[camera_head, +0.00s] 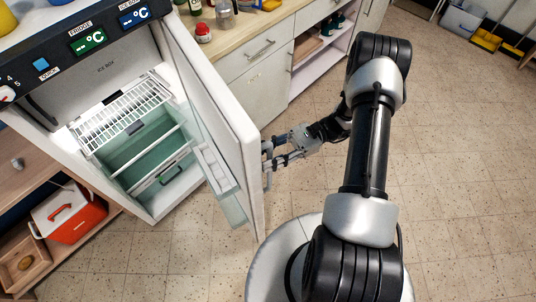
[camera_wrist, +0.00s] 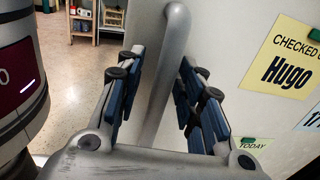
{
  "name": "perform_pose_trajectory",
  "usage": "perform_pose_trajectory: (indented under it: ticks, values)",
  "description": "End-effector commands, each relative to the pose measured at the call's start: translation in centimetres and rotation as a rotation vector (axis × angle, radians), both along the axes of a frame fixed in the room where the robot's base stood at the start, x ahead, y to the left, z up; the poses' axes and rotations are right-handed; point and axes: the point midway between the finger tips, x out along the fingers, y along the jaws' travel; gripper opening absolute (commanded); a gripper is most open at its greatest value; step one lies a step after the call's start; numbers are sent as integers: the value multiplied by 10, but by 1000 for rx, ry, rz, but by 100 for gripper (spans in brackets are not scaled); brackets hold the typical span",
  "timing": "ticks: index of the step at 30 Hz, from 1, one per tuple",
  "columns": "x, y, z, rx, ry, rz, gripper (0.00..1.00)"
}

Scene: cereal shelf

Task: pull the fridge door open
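The white fridge door (camera_head: 222,115) stands swung open, away from the lit fridge interior (camera_head: 140,140). Its outer face fills the right of the wrist view (camera_wrist: 245,45). The grey bar handle (camera_wrist: 176,40) runs upright on that face; a small part shows in the head view (camera_head: 267,181). My gripper (camera_head: 272,152) is at the outer side of the door, by the handle. In the wrist view its two blue-padded fingers (camera_wrist: 160,75) are apart on either side of the handle, with gaps visible. I cannot tell whether either finger touches it.
A white drawer counter (camera_head: 250,70) with bottles on top stands behind the door. A red and white cooler (camera_head: 75,220) sits on a wooden shelf at the left. Open tiled floor (camera_head: 460,180) lies at the right. Notes (camera_wrist: 288,55) are stuck on the door.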

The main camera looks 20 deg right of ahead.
Motion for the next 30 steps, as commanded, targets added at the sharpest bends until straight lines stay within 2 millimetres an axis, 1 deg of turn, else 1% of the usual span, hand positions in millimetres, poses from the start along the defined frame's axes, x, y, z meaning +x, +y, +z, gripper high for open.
perform_pose_trajectory:
  ticks: [7,11,14,21,24,27,30]
  values:
    - [1,-1,0,0,-1,-1,35]
    - [2,-12,0,0,-2,-3,35]
    - [4,-29,0,-1,-3,-5,35]
    - [9,-81,-1,-1,-3,-4,35]
    - [10,-98,-1,-1,-2,-2,35]
    - [12,-110,0,0,-1,-2,35]
    - [12,-117,0,-1,-1,-1,35]
